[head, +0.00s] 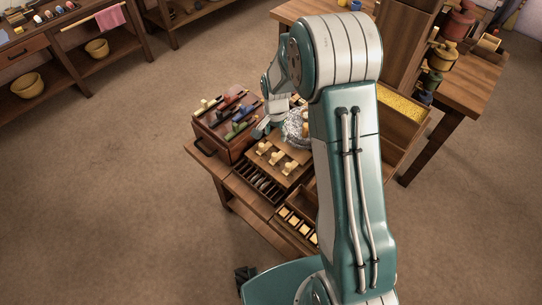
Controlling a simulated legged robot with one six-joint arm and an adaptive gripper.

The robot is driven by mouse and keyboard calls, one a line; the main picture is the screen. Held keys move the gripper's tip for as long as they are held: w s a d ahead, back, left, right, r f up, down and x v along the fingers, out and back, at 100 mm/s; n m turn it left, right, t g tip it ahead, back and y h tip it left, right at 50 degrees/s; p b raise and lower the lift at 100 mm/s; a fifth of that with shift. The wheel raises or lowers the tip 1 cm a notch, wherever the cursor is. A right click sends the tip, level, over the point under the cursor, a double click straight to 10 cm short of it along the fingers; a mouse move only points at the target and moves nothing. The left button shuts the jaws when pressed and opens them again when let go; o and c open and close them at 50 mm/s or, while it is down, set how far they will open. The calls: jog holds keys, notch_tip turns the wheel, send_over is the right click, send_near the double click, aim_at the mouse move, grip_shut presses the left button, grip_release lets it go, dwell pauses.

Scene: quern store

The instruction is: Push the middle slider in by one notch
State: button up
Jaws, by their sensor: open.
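A wooden block (292,177) sits on the workbench with three cream, knob-like pieces in a slanting row. The middle knob (276,158) stands between a left knob (263,147) and a right knob (290,168). I cannot tell surely whether these are the sliders, and their notches are too small to read. My gripper (261,130) is small in view, beyond this row and beside the dark wooden box (215,140). It appears open with nothing visible in it. My arm hides part of the bench; whether the gripper touches anything is unclear.
The dark box carries several coloured pieces, including a green one (238,129). A crumpled silvery thing (295,127) lies beside my gripper. Open compartments (262,184) hold small items at the front. A second table (470,85) with pots stands right. The floor at left is clear.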

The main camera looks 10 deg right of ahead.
aim_at(274, 154)
jog(key=shift+w+a+f, duration=0.15)
jog(key=shift+f, duration=0.7)
notch_tip(274, 154, down, 11)
jog(key=shift+r, duration=0.15)
grip_shut()
